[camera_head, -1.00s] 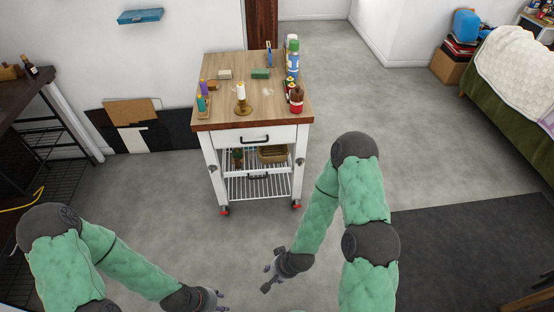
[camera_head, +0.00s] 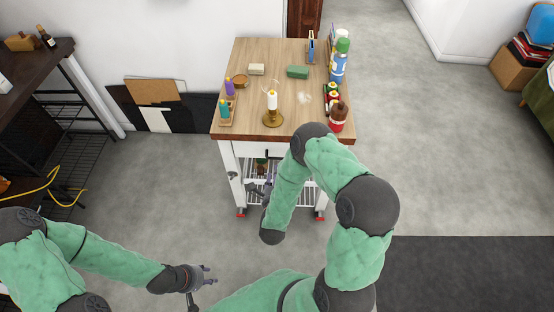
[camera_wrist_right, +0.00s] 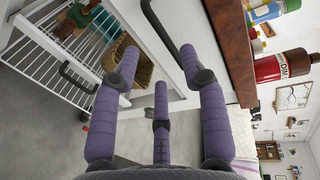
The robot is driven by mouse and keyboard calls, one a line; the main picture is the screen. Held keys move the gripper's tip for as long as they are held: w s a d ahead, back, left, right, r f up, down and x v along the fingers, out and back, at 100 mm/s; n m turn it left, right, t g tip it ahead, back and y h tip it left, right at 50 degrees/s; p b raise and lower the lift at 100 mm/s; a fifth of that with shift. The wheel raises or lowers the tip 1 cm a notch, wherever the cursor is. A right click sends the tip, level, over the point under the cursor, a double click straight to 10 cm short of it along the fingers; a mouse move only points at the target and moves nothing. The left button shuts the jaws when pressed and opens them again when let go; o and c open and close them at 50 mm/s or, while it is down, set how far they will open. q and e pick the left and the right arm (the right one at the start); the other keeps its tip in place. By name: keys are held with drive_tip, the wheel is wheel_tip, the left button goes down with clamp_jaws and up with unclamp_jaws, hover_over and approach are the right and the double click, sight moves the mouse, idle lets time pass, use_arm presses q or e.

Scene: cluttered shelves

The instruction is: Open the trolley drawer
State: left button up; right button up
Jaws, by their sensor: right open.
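The white trolley with a wooden top (camera_head: 250,110) stands ahead in the head view. Its drawer front (camera_head: 243,149) is largely hidden behind my right arm. In the right wrist view, the white drawer front (camera_wrist_right: 200,30) carries a black bar handle (camera_wrist_right: 163,30). The drawer looks shut. My right gripper (camera_wrist_right: 160,70) is open and empty, its purple fingers spread just short of the handle. In the head view the right gripper (camera_head: 258,190) is small and partly hidden at the trolley's front. My left gripper (camera_head: 211,275) is open and empty, low over the floor.
A candle on a brass holder (camera_head: 272,110), bottles (camera_head: 338,65) and a red-brown bottle (camera_head: 337,117) stand on the trolley top. A lower handle (camera_wrist_right: 80,82) and wire shelf show below the drawer. A dark shelf (camera_head: 35,90) stands left. Grey floor is clear between.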

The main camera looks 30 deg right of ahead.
drive_tip(key=b+x, duration=0.2)
drive_tip(key=x, duration=0.7)
drive_tip(key=shift+w+d+f, duration=0.1)
drive_tip(key=shift+w+d, duration=0.05)
clamp_jaws()
